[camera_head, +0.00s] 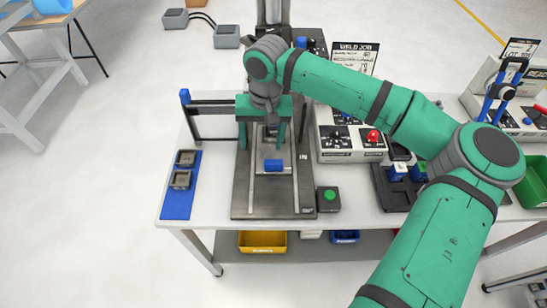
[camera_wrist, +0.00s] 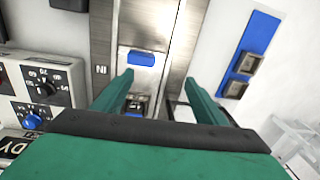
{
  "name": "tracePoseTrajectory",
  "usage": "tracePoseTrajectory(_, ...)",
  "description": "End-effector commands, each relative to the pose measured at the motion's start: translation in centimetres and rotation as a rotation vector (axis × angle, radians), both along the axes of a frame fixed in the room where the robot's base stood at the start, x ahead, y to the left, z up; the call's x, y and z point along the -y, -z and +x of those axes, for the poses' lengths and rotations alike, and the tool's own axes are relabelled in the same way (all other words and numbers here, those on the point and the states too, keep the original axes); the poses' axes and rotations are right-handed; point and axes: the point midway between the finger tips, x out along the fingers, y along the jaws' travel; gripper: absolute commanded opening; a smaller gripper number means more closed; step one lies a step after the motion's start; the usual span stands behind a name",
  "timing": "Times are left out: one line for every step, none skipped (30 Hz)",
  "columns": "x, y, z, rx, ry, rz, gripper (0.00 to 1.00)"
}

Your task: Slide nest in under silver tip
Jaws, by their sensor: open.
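The nest (camera_wrist: 140,86) is a pale sliding plate between two rails on a grey metal base (camera_head: 240,196). It has a blue grip block (camera_head: 273,165), also visible in the wrist view (camera_wrist: 141,58). A small dark part with a metallic top (camera_wrist: 137,103) shows between my fingers in the wrist view. My gripper (camera_head: 261,147) is open and points down over the rear of the nest, behind the blue block. Its fingers (camera_wrist: 157,80) are apart, with the blue block just beyond their tips in the wrist view. The silver tip is hidden behind my gripper in the head view.
A blue mat (camera_head: 178,208) with two dark square parts lies left of the base. A box with a green button (camera_head: 329,197) stands at its front right corner. A control panel (camera_head: 345,152) with knobs and a red button is to the right. A dark frame bar is at left.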

Motion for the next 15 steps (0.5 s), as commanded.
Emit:
tracePoseTrajectory(1.3, -0.4, -0.1, -0.010, 0.021, -0.033, 0.66)
tracePoseTrajectory(1.9, -0.5, -0.1, -0.016, 0.030, -0.045, 0.66)
tracePoseTrajectory(2.5, -0.6, -0.2, -0.023, 0.041, -0.060, 0.66)
tracePoseTrajectory(2.8, -0.7, -0.3, -0.027, 0.047, -0.069, 0.66)
tracePoseTrajectory(3.1, -0.7, -0.4, -0.030, 0.052, -0.075, 0.66)
tracePoseTrajectory(3.4, -0.6, -0.4, -0.033, 0.057, -0.081, 0.66)
tracePoseTrajectory(3.5, -0.5, -0.4, -0.034, 0.059, -0.083, 0.66)
tracePoseTrajectory(3.6, -0.3, -0.4, -0.034, 0.061, -0.084, 0.66)
tracePoseTrajectory(3.6, 0.1, -0.4, -0.035, 0.062, -0.084, 0.66)
tracePoseTrajectory(3.6, 0.4, -0.4, -0.035, 0.062, -0.084, 0.66)
tracePoseTrajectory(3.6, 0.8, -0.5, -0.036, 0.062, -0.084, 0.66)
tracePoseTrajectory(3.6, 1.4, -0.5, -0.036, 0.062, -0.083, 0.66)
tracePoseTrajectory(3.6, 1.9, -0.5, -0.036, 0.061, -0.082, 0.66)
tracePoseTrajectory(3.6, 2.4, -0.5, -0.036, 0.061, -0.083, 0.66)
tracePoseTrajectory(3.6, 3.2, -0.4, -0.035, 0.061, -0.083, 0.66)
